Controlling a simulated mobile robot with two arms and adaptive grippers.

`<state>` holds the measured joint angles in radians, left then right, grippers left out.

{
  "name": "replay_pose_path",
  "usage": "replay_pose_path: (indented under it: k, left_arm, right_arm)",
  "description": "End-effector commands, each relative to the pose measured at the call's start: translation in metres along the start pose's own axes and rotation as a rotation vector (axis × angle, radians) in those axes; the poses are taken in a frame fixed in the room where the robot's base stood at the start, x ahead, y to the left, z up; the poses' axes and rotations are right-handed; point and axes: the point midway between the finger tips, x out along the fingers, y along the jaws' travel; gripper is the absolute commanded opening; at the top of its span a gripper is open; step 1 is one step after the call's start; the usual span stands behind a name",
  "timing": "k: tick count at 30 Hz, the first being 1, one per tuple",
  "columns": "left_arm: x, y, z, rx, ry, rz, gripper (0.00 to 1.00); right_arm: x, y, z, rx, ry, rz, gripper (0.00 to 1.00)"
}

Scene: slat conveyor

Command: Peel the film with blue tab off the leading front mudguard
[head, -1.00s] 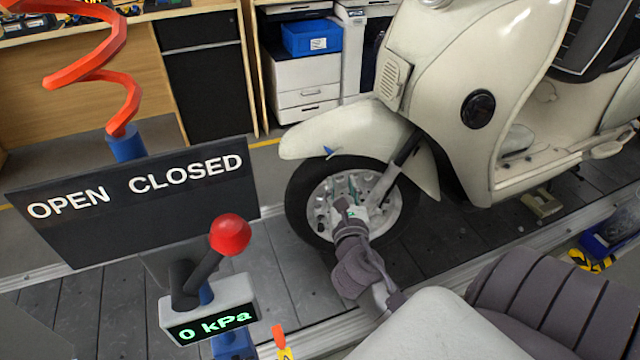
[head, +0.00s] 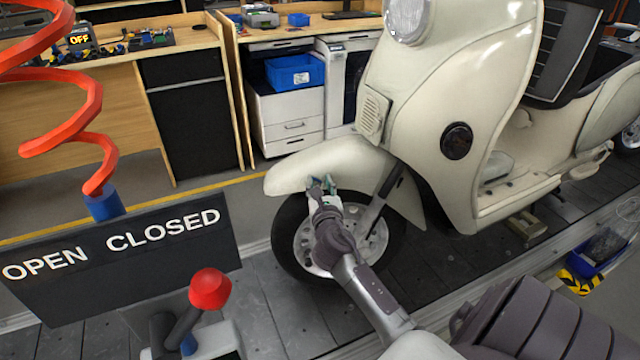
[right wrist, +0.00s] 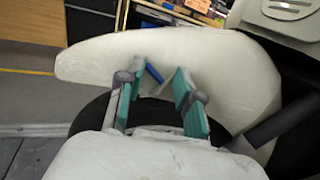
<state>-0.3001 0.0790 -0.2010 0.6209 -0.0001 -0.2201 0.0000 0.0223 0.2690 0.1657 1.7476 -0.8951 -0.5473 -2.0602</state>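The cream front mudguard (head: 300,165) sits over the front wheel (head: 300,245) of the cream scooter. It also fills the middle of the right wrist view (right wrist: 100,62). The blue tab (right wrist: 154,74) shows there against the mudguard, between the fingertips. The film itself is too clear to make out. My right gripper (head: 322,182) is at the mudguard's lower edge, in front of the wheel. In the right wrist view its green-padded fingers (right wrist: 155,85) are apart, one on each side of the tab. In the head view the gripper hides the tab. My left gripper is not in view.
A valve stand with a red-knobbed lever (head: 210,289) and an OPEN/CLOSED sign (head: 125,260) stands at the left, below a red coiled hose (head: 75,140). The dark slat conveyor (head: 275,325) runs under the scooter. Benches and a blue bin (head: 294,72) are behind.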

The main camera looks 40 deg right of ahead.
Motion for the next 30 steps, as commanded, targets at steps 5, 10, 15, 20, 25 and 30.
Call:
replay_pose_path:
  k: [5, 10, 15, 20, 25, 30]
  left_arm:
    - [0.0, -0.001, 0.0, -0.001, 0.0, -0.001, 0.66]
    - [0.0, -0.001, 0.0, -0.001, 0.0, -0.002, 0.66]
    - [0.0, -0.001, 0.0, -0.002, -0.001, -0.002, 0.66]
    - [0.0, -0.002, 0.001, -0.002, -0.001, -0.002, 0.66]
    - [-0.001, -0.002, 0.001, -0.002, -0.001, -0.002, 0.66]
    - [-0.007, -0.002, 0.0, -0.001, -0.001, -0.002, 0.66]
  right_arm:
    - [0.004, 0.0, 0.0, 0.0, 0.0, -0.001, 0.35]
    - [0.003, 0.0, 0.0, 0.0, 0.0, -0.001, 0.32]
    - [0.003, 0.0, 0.0, 0.0, 0.0, 0.0, 0.04]
    - [0.003, 0.0, 0.0, 0.0, 0.0, 0.0, 0.0]
    - [0.002, 0.001, 0.001, 0.0, 0.0, 0.0, 0.0]
    - [-0.006, 0.013, 0.006, 0.0, 0.0, 0.001, 0.0]
